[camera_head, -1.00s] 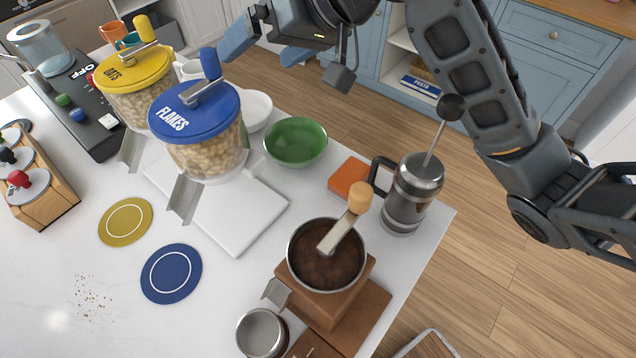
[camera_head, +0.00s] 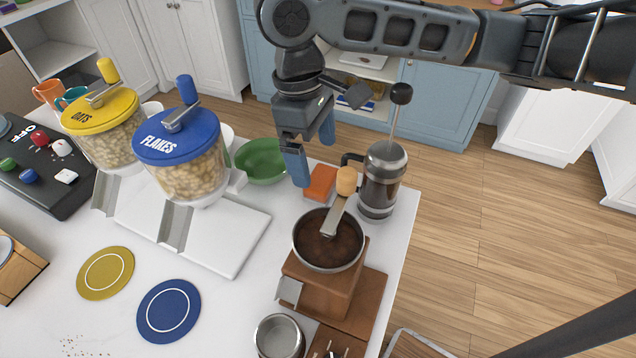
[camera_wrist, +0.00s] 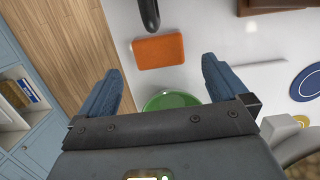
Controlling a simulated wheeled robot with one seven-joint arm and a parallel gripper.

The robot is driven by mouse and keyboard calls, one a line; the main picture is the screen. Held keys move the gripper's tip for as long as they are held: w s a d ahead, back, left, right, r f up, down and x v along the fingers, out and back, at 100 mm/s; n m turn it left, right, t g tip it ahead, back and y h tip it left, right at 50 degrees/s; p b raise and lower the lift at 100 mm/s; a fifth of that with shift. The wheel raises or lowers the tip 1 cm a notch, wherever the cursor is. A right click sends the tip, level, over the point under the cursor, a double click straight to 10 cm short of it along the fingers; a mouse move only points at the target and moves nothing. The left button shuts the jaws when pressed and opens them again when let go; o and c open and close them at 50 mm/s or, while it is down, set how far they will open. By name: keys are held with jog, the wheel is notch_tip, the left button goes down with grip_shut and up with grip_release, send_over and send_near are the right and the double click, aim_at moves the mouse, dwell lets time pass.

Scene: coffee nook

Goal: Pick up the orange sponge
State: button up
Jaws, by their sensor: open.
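The orange sponge (camera_head: 320,182) lies flat on the white counter, between the green bowl and the French press. In the wrist view the sponge (camera_wrist: 158,51) shows whole, ahead of and between my spread fingertips. My gripper (camera_head: 312,160) points down just above and behind the sponge, its blue fingers apart and empty. In the wrist view my gripper (camera_wrist: 160,72) is open with nothing between the fingers. One finger covers a little of the space between bowl and sponge in the head view.
The French press (camera_head: 381,180) stands right of the sponge, the coffee grinder (camera_head: 325,285) in front. The green bowl (camera_head: 262,161) is left, beside the flakes dispenser (camera_head: 185,170). The counter's right edge is close, with wooden floor (camera_head: 500,230) beyond.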

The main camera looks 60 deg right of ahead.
aim_at(321, 177)
jog(key=shift+s+d+f+p, duration=0.1)
jog(key=shift+s+f+p, duration=0.15)
jog(key=shift+f, duration=1.1)
jog(key=shift+s+d+f+p, duration=0.1)
jog(key=shift+s+f, duration=0.15)
jog(key=shift+f, duration=1.05)
jog(key=shift+c, duration=0.5)
jog(key=c, duration=0.9)
jog(key=shift+c, duration=0.2)
jog(key=shift+r, duration=0.1)
notch_tip(321, 177, up, 18)
